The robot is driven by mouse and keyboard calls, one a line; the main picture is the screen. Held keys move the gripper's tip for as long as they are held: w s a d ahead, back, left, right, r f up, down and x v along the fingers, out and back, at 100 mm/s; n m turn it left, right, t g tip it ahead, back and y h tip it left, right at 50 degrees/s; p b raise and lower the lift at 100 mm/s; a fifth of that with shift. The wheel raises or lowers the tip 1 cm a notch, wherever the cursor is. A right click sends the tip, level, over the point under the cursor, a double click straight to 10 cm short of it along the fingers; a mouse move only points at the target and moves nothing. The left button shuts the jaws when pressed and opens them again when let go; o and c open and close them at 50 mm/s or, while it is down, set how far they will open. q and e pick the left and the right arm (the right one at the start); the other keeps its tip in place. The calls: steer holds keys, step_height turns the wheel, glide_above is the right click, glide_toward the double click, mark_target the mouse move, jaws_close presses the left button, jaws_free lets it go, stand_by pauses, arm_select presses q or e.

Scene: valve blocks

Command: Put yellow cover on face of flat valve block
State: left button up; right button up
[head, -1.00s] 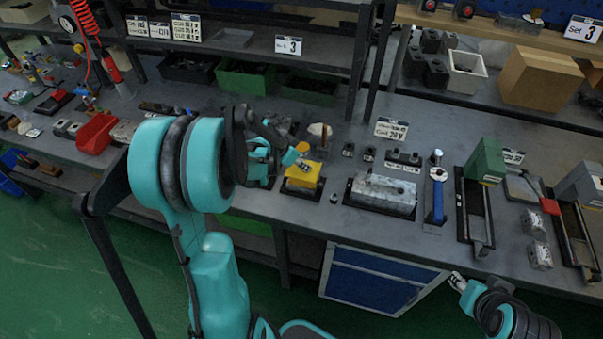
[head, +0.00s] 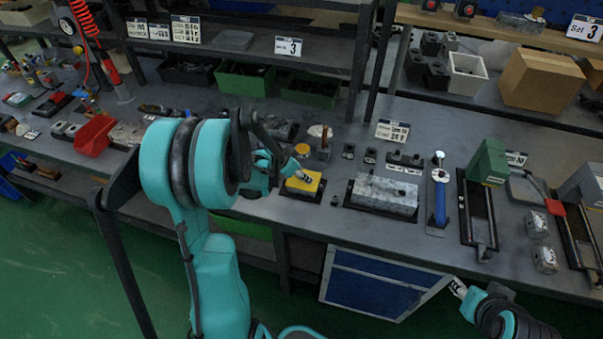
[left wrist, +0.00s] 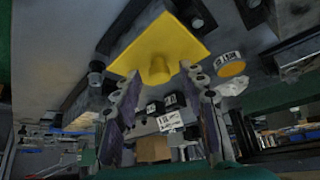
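The yellow cover (head: 303,184) lies on the bench in the head view, partly hidden behind my left gripper (head: 305,177). In the left wrist view the yellow cover (left wrist: 158,40) is a flat square plate with a round knob facing my gripper. My left gripper's fingers (left wrist: 161,74) are apart on both sides of the knob, with visible gaps. A flat grey metal block (head: 384,193), seemingly the flat valve block, sits in a dark tray right of the cover. My right gripper (head: 457,287) is low at the right, in front of the bench; its opening is too small to judge.
A blue-handled tool (head: 439,203) stands right of the grey block. A green block (head: 487,161) sits on a dark rail beyond it. A post with a pale round top (head: 321,132) stands behind the cover. Green bins (head: 246,78) and a red bin (head: 95,136) are farther away.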

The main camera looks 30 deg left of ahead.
arm_select(q)
steer(key=shift+r, duration=0.1)
steer(key=shift+r+p, duration=0.3)
steer(key=p+v, duration=0.4)
steer(key=v, duration=0.8)
steer(key=s+d+r+n+y, duration=0.1)
steer(key=s+d+r+n, duration=0.1)
steer(key=s+d, duration=0.4)
steer(key=s+d+r+n+t+y, duration=0.1)
steer(key=s+d+r, duration=0.3)
steer(key=d, duration=0.7)
steer(key=s+n, duration=0.1)
steer(key=s, duration=0.1)
steer(key=shift+s+d, duration=0.3)
steer(key=shift+s, duration=0.1)
steer(key=shift+f+b, duration=0.8)
steer(key=shift+b, duration=0.15)
